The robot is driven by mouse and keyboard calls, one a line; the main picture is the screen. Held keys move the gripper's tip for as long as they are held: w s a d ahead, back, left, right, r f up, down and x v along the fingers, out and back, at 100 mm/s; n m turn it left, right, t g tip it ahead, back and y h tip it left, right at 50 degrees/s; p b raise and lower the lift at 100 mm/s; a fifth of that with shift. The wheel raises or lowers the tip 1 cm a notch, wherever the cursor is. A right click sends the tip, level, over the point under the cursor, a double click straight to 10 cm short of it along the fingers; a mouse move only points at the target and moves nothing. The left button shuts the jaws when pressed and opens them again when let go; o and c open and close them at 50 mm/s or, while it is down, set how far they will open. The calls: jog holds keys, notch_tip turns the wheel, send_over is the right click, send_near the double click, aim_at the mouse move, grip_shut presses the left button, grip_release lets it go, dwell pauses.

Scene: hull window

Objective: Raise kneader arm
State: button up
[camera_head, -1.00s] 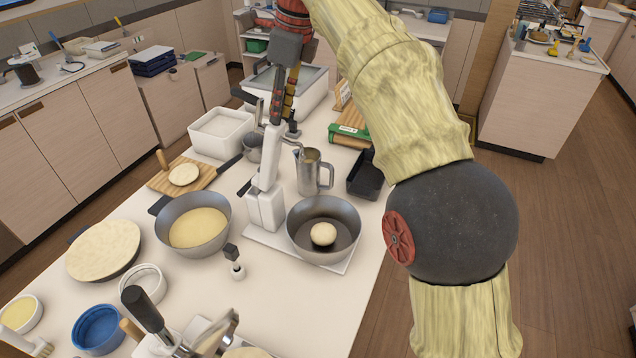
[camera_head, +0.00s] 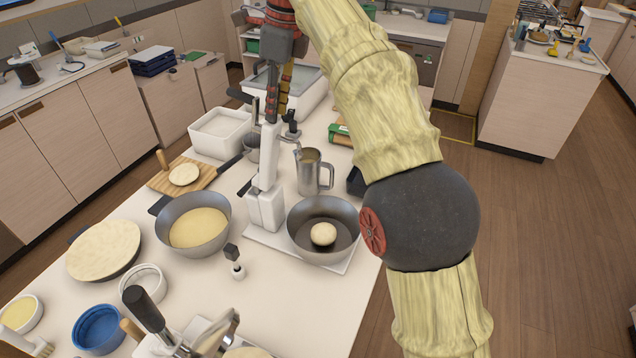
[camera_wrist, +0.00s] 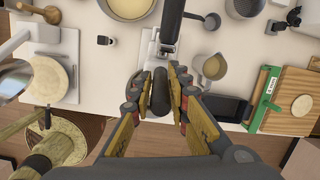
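The kneader (camera_head: 264,205) stands on the table in the head view, its white arm (camera_head: 269,150) tilted up to nearly upright. Its steel bowl (camera_head: 345,245) sits to the right on the base plate with a ball of dough (camera_head: 323,234) in it. My gripper (camera_head: 272,105) is at the upper end of the raised arm. In the wrist view a black handle (camera_wrist: 160,95) lies between the fingers of my gripper (camera_wrist: 160,80), which sit close on both sides and look shut on it.
A steel pitcher (camera_head: 309,175) stands close behind the bowl. A bowl of batter (camera_head: 198,228) and a small shaker (camera_head: 235,265) are left of the kneader.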

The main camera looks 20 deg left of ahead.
aim_at(281, 85)
jog(key=shift+o, duration=0.3)
jog(key=shift+w+a+p+v, duration=0.15)
jog(key=shift+p+v, duration=0.9)
jog(key=shift+v, duration=0.1)
jog(key=shift+w+a+p+v, duration=0.15)
jog(key=shift+w+p+v, duration=0.05)
jog(key=shift+p+v, duration=0.9)
jog(key=shift+o, duration=0.3)
jog(key=shift+s+d+r+p, duration=0.15)
jog(key=shift+d+r+p, duration=0.4)
jog(key=shift+d+r, duration=0.4)
jog(key=shift+a+f+p, duration=0.15)
jog(key=shift+a+p, duration=0.35)
jog(key=shift+p, duration=0.05)
jog(key=shift+r+p, duration=0.3)
jog(key=shift+s+d+r+p, duration=0.1)
jog(key=shift+d+r+p, duration=0.2)
jog(key=shift+d+r, duration=0.05)
jog(key=shift+a+f, duration=0.2)
jog(key=shift+f, duration=0.05)
jog(key=shift+d, duration=0.1)
